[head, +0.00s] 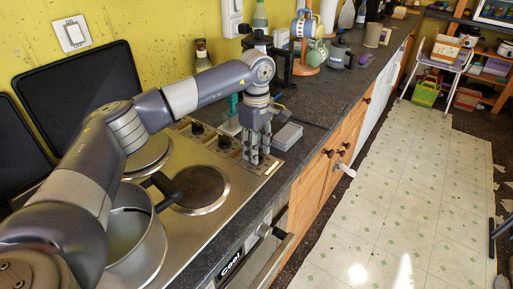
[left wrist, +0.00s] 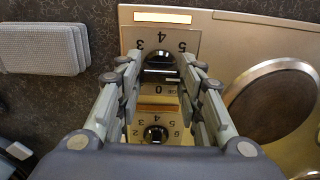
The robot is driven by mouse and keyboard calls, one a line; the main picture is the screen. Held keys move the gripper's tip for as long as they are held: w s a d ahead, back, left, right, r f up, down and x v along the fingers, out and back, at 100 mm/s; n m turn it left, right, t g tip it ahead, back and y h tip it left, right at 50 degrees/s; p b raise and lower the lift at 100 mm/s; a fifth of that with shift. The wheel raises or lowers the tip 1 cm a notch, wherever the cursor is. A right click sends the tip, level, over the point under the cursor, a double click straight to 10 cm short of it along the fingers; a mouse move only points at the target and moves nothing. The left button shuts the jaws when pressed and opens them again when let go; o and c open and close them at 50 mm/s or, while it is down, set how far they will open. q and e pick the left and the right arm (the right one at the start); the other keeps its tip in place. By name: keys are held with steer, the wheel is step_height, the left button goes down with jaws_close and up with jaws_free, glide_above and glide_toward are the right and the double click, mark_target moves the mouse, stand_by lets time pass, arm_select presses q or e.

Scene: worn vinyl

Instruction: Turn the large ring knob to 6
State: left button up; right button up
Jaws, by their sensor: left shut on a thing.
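The large ring knob (left wrist: 160,65) is dark and sits on a printed dial plate in the left wrist view. The numbers 3, 4, 5 and 0 show around it, upside down. My left gripper (left wrist: 158,78) is shut on it, one finger on each side, and it also shows from above in the head view (head: 257,158). The fingers hide the sides of the knob and part of its scale. I cannot tell which number it points to. My right gripper is not in view.
A second knob (left wrist: 155,135) with its own dial sits close by on the steel hob panel. A dark hotplate (head: 203,188) and a pot (head: 133,240) are on the hob. A grey sponge-like block (head: 287,135) lies on the counter beside the gripper.

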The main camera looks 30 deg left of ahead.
arm_select(q)
steer(key=shift+w+r, duration=0.1)
steer(key=shift+r, duration=0.05)
steer(key=o, duration=1)
steer(key=shift+a, duration=0.1)
steer(key=shift+o, duration=0.3)
step_height(320, 180, up, 12)
